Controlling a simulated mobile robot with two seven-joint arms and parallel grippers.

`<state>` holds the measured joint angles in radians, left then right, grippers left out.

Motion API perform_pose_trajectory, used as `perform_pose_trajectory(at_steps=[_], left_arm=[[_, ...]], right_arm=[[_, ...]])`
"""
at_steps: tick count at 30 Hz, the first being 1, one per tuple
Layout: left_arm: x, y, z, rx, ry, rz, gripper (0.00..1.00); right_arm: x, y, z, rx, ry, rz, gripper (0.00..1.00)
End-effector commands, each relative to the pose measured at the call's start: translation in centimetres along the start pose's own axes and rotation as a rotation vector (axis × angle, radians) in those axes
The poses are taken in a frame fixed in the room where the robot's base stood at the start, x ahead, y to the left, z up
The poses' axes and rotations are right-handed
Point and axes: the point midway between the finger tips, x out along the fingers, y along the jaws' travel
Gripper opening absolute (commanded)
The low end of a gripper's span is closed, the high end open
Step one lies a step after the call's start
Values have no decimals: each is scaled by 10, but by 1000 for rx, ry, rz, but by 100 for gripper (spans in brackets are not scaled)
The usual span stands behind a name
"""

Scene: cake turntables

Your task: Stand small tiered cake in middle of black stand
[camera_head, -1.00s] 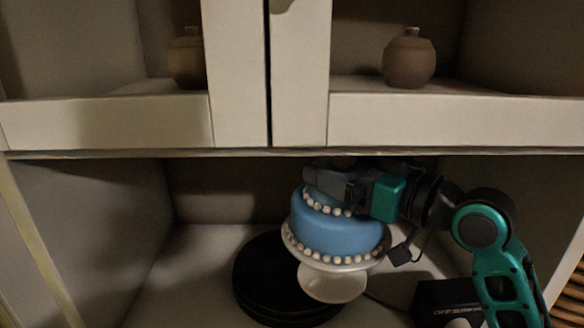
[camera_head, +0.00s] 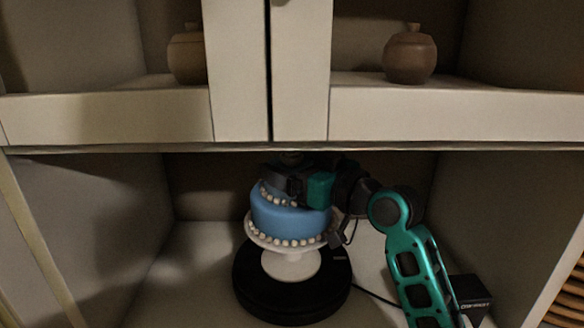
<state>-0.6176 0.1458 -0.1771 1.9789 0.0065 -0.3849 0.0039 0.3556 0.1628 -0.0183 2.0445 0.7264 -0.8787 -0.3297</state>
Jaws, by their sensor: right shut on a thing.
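The small tiered cake (camera_head: 287,219) is blue with white bead borders and sits on a white pedestal (camera_head: 291,264). It looks close to upright over the black stand (camera_head: 292,305), a round dark disc on the cabinet floor. The pedestal appears near the middle of the disc; I cannot tell whether its base touches it. My right gripper (camera_head: 282,183) is shut on the cake's upper tier, and its fingers and wrist hide much of the top. My left gripper is not in view.
A black box (camera_head: 468,293) with a cable stands on the right of the lower compartment. The shelf edge (camera_head: 290,148) runs close above my right gripper. Two brown jars (camera_head: 409,54) stand on the upper shelves. The floor left of the stand is clear.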

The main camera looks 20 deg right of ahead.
Motion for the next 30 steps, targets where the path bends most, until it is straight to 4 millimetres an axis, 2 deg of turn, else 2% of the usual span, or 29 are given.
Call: perform_pose_trajectory(at_steps=[3,4,6,8,17,23,30], left_arm=[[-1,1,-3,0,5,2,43],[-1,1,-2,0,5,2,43],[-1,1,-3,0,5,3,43],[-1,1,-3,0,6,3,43],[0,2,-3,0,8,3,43],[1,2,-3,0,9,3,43],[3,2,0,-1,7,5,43]], right_arm=[[0,0,-2,-1,4,1,1],[0,0,0,0,-3,1,89],[0,0,0,0,-3,1,96],[0,0,0,1,-3,1,100],[-5,1,0,0,-2,2,100],[-37,1,1,-4,-5,2,100],[-89,0,2,-3,-6,2,100]])
